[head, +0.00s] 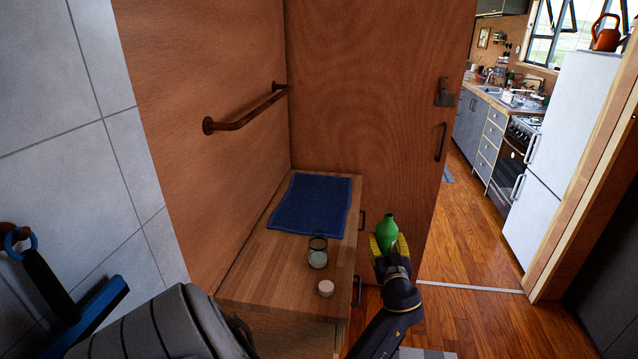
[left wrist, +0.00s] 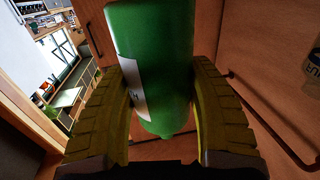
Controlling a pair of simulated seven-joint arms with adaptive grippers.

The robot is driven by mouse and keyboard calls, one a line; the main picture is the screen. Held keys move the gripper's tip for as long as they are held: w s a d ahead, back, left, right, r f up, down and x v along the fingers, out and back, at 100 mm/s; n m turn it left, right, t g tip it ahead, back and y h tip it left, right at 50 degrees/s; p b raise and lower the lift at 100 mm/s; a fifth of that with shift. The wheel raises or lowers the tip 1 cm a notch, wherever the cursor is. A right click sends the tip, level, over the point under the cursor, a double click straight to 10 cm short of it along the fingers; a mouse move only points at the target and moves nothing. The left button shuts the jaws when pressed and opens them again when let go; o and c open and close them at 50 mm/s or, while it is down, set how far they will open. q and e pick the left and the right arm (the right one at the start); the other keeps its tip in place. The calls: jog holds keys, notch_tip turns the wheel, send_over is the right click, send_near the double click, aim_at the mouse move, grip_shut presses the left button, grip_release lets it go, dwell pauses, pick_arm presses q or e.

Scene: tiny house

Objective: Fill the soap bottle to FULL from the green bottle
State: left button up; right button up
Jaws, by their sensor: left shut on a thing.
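The green bottle (head: 387,236) is held by my left gripper (head: 389,250), in front of the wooden door and right of the cabinet. Its narrow neck points up in the head view. In the left wrist view the green bottle (left wrist: 155,60) sits between both yellow fingers, with a white label partly showing. The soap bottle (head: 317,253) looks like a small, pale, open-topped jar standing upright on the cabinet top, left of and apart from my gripper. It also shows in part at the right edge of the left wrist view (left wrist: 313,68), with dark lettering. Its fill level cannot be told.
A folded blue towel (head: 311,204) lies behind the soap bottle. A rail (head: 245,112) is on the wall. A door (head: 380,90) stands behind, with kitchen floor open to the right.

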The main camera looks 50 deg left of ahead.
pick_arm(q)
jog(key=s+a+r+n+g+y, duration=0.2)
jog(key=a+r+n+g+y, duration=0.2)
jog(key=a+n+g, duration=0.45)
jog(key=s+f+n+g+h, duration=0.1)
jog(key=s+n+g, duration=0.1)
jog(key=g, duration=0.2)
jog(key=s+d+f+n+g+h, duration=0.1)
jog(key=s+n+g, duration=0.1)
jog(key=s+g, duration=0.1)
jog(key=s+f+n+g+h, duration=0.1)
jog(key=s+n+g, duration=0.1)
jog(key=g, duration=0.3)
jog(key=shift+s+d+f+g, duration=0.15)
jog(key=shift+s+f+g, duration=0.15)
jog(key=shift+s, duration=0.25)
jog(key=shift+s+d+n+g+h, duration=0.35)
jog(key=shift+d+g+h, duration=0.15)
jog(key=shift+d, duration=0.25)
jog(key=shift+r, duration=0.1)
